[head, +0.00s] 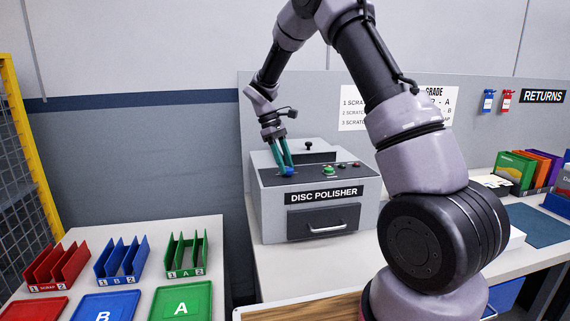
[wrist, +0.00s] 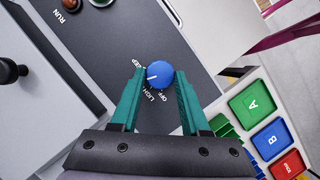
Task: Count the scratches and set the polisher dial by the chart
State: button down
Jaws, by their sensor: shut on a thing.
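The disc polisher (head: 318,217) is a grey box on the bench with a shut front drawer (head: 323,221). Its blue dial (wrist: 159,75) has a white pointer line. "OFF", "LIGHT" and a partly covered label are printed around it. The pointer faces left and slightly down in the wrist view, seemingly between "LIGHT" and the covered label. My gripper (wrist: 158,82) has its teal fingers shut on the dial; it also shows in the head view (head: 287,168). The chart (head: 353,107) on the wall lists scratch numbers and grades, but my arm hides its middle.
A green RUN button (head: 328,170) and smaller knobs sit on the polisher top. Red (head: 57,268), blue (head: 121,262) and green (head: 186,257) racks stand on the left table with matching trays in front. A returns sign (head: 543,96) and coloured cases (head: 516,170) are at right.

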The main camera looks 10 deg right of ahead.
jog(key=shift+c, duration=1.9)
grip_release()
jog(key=v, duration=1)
jog(key=shift+a+r, duration=0.2)
jog(key=shift+r, duration=0.15)
jog(key=shift+w, duration=0.1)
